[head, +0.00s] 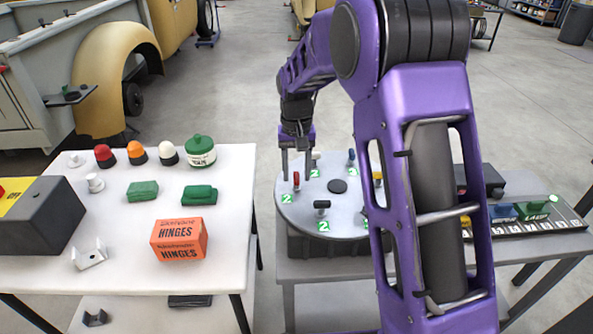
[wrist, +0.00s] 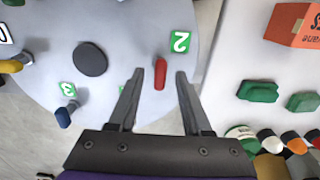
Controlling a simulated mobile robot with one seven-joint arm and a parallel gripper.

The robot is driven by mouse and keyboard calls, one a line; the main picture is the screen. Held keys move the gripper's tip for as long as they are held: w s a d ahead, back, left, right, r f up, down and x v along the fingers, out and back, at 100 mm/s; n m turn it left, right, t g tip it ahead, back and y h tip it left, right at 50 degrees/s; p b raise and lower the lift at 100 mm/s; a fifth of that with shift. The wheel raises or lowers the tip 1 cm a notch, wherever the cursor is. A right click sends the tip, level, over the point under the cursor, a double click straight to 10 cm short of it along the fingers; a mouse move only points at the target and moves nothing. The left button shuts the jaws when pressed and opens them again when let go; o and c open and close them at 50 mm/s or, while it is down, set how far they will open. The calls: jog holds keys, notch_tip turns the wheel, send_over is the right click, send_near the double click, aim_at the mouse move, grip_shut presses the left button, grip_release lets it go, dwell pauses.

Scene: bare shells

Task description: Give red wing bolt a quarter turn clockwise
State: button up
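The red wing bolt (head: 296,181) stands upright on the left side of a round grey plate (head: 345,224), beside a green label with a white 2 (head: 286,198). In the wrist view the bolt's red wing (wrist: 160,74) points nearly straight up the picture. My gripper (head: 297,172) is open, pointing down at the bolt. In the wrist view its two fingertips (wrist: 159,75) lie on either side of the red wing, with a gap on both sides. I cannot tell exactly how far down the fingers reach.
Other wing bolts stand on the plate: black (head: 322,206), blue (head: 351,157) and yellow (head: 377,177). A dark round hub (head: 338,186) is at its centre. The left white table (head: 125,222) holds an orange hinges box (head: 179,240). A gap separates the tables.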

aim_at(297, 175)
jog(key=shift+r, duration=0.1)
notch_tip(297, 175, up, 17)
jog(key=p, duration=0.1)
dwell(0.5)
jog(key=shift+r, duration=0.1)
